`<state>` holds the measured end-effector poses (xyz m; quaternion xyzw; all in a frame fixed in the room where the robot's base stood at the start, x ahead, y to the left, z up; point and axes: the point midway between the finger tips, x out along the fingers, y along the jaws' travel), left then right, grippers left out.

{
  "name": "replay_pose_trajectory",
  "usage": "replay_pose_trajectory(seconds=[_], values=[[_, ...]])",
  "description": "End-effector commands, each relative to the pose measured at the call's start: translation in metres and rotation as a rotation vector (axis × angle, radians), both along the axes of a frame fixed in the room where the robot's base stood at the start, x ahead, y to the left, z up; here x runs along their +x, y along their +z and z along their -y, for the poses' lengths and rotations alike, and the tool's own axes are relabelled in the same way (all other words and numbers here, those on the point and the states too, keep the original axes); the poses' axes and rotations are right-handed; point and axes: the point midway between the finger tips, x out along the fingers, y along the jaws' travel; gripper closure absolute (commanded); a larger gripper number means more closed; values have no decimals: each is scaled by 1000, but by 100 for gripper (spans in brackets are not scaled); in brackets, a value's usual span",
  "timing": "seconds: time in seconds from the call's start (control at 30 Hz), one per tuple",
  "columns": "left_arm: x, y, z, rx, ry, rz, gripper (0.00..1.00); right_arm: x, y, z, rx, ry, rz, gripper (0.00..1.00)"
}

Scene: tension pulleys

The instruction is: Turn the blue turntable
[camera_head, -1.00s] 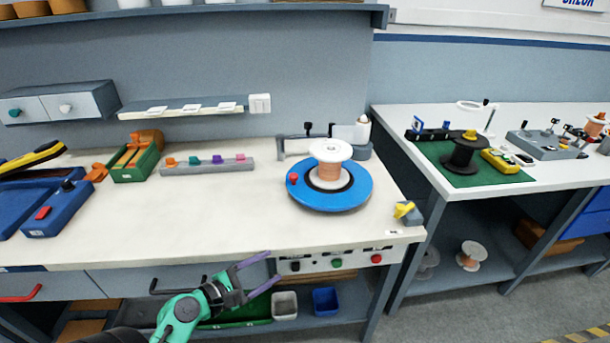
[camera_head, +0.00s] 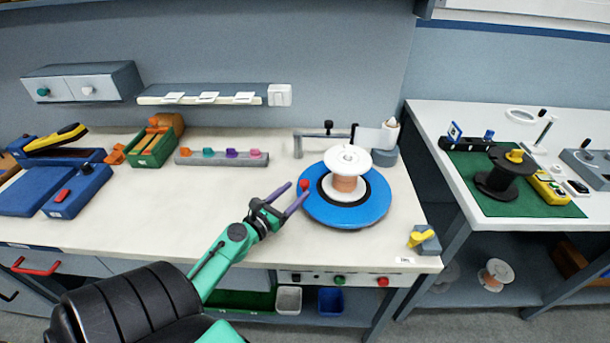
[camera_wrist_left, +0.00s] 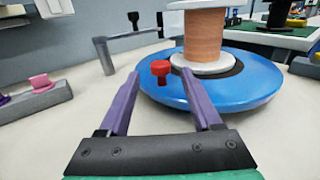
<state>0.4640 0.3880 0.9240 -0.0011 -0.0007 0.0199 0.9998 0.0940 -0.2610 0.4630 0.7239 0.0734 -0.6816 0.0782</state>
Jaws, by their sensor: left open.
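The blue turntable (camera_head: 345,215) is a round disc on the right part of the white workbench. A white spool wound with copper-coloured wire (camera_head: 346,172) stands upright at its middle. A red knob (camera_head: 304,185) sticks up at the turntable's left edge. My left gripper (camera_head: 298,196) is open, with its two purple fingers reaching towards the knob. In the left wrist view the red knob (camera_wrist_left: 160,70) shows between and just beyond the fingertips (camera_wrist_left: 160,78), with no clear contact. The turntable (camera_wrist_left: 240,85) lies ahead and to the right there. My right gripper is not in view.
A metal bracket (camera_head: 320,134) stands behind the turntable. A grey rail with coloured pegs (camera_head: 222,158) lies to its left. A yellow-handled switch (camera_head: 422,238) sits at the bench's right corner. The bench's middle left is clear.

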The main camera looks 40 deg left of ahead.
Motion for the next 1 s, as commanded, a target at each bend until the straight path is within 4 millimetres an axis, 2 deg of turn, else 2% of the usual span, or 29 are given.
replay_pose_trajectory(seconds=[0.03, 0.1, 0.2, 0.3, 0.53, 0.67, 0.7, 1.0], values=[[13, 6, -1, 0, -1, 3, 35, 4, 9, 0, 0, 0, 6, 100], [28, 4, -1, 1, 0, 2, 35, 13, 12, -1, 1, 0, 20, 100], [43, 2, -2, 1, 0, 2, 35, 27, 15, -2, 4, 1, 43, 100], [50, 0, -2, 1, 0, 0, 35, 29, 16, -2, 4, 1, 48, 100], [50, -1, -2, 2, 0, -1, 35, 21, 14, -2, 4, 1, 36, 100], [50, -1, -2, 2, 0, -1, 84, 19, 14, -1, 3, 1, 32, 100], [50, -1, -2, 1, 0, -1, 100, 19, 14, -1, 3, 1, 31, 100], [50, -1, -2, 1, -1, -1, 100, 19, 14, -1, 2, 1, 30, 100]])
